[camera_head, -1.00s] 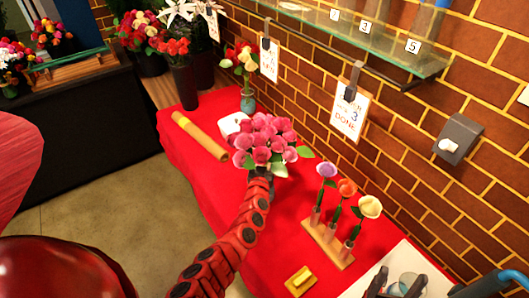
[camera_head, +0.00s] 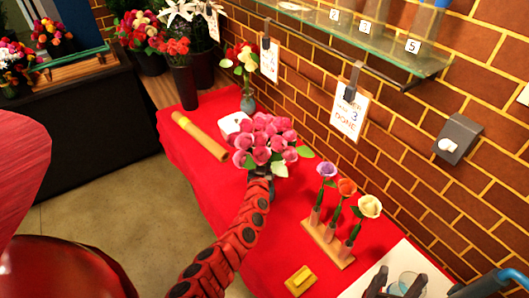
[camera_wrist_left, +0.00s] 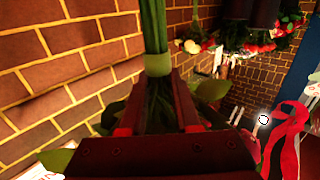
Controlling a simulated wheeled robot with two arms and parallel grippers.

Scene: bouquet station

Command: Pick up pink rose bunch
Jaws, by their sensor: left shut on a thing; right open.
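The pink rose bunch (camera_head: 266,140) shows upright in the head view over the red-covered table, with green leaves at its sides. My left gripper (camera_head: 262,181) is at the stems just below the blooms, mostly hidden by the flowers and my red arm. In the left wrist view, the fingers of my left gripper (camera_wrist_left: 160,105) are closed around the green stems (camera_wrist_left: 154,30), which have a pale green band. I cannot tell whether the stems touch the table. My right gripper (camera_head: 402,284) is open at the lower right edge, beside a clear glass (camera_head: 408,281).
A wooden rack (camera_head: 328,243) holds three single roses right of the bunch. A yellow block (camera_head: 299,281) lies in front. A brick wall (camera_head: 430,150) bounds the right.

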